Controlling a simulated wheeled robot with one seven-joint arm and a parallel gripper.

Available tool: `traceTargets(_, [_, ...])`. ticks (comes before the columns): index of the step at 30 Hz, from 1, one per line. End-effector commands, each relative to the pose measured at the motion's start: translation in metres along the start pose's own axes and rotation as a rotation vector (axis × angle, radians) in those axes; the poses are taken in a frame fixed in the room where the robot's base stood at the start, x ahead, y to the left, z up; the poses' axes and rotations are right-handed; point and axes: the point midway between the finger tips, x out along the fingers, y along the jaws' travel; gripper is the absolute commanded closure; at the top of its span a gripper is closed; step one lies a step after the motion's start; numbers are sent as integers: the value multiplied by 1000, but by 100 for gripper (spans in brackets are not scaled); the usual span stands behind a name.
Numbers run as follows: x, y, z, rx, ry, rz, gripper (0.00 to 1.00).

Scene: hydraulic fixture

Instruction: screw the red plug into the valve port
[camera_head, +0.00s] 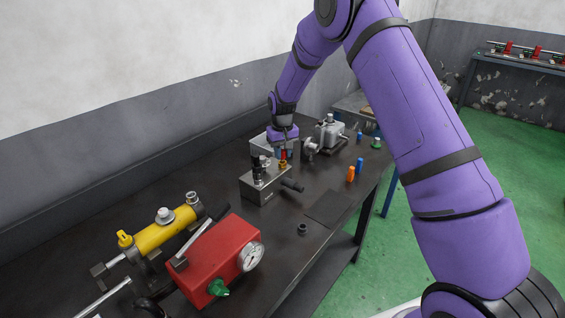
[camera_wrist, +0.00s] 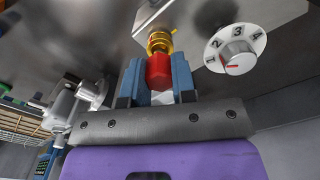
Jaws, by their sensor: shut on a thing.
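My gripper (camera_head: 284,150) is over the grey valve block (camera_head: 262,188) on the dark bench. In the wrist view, its two blue fingers (camera_wrist: 157,82) are shut on the red plug (camera_wrist: 158,70), one on each side. The plug's far end meets the brass valve port (camera_wrist: 159,41) and looks in line with it. I cannot tell how deep the plug sits in it. In the head view, the plug (camera_head: 284,155) is a small red spot just above the brass port (camera_head: 283,164).
A white numbered dial (camera_wrist: 236,50) is close beside the port. Black fittings (camera_head: 258,170) rise from the block's left side. A red gauge box (camera_head: 222,255) and yellow cylinder (camera_head: 165,232) stand in front. Orange and blue pegs (camera_head: 351,173) stand on the right. A dark mat (camera_head: 328,208) is bare.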

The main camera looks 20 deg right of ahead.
Motion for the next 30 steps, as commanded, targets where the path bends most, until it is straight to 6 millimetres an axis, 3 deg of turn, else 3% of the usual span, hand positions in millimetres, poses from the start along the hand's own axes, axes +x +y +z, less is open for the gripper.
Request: traceTargets(30, [14, 0, 0, 0, 1, 0, 98])
